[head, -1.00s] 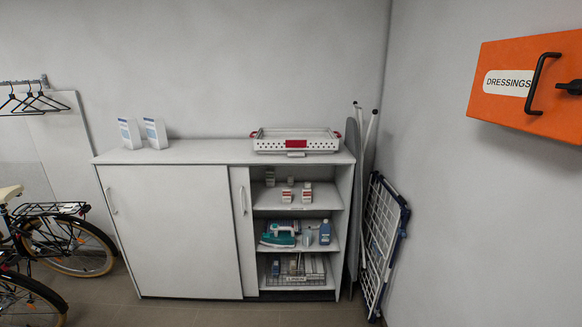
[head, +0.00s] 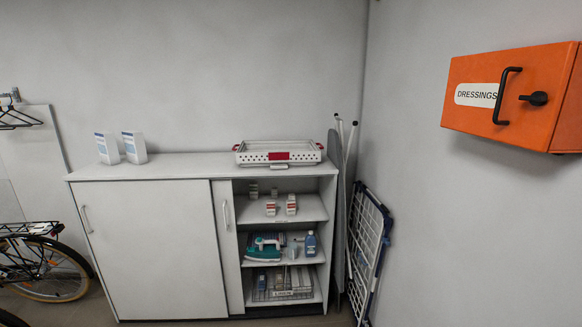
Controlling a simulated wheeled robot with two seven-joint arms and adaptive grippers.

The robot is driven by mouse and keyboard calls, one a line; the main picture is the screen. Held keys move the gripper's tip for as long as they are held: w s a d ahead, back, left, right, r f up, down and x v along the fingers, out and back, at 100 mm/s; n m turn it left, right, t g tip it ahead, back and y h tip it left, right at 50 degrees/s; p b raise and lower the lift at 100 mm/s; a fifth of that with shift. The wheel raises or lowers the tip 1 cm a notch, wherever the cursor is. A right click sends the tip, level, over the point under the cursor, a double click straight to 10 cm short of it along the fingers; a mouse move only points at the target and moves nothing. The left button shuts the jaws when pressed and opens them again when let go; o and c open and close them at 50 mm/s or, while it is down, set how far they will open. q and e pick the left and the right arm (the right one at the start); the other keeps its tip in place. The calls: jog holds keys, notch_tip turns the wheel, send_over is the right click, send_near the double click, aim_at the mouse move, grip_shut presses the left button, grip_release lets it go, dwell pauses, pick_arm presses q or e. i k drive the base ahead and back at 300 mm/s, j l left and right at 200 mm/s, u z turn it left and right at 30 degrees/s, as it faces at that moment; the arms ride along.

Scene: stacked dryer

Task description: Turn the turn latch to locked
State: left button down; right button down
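An orange box (head: 470,118) labelled DRESSINGS hangs on the right wall, at the upper right of the head view. Its front has a black bar handle (head: 503,97). To the right of the handle is a black turn latch (head: 536,98), its lever pointing roughly left toward the handle. The box's door appears closed. Neither of my grippers shows in the head view, so nothing of mine is seen touching the box.
A white cabinet (head: 150,245) with sliding doors stands against the back wall, its right shelves open. A white basket (head: 279,148) and two cartons (head: 134,147) stand on top. A folded drying rack (head: 367,250) leans in the corner. A bicycle (head: 45,262) is at left.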

aim_at(538, 98)
jog(key=z, duration=1.3)
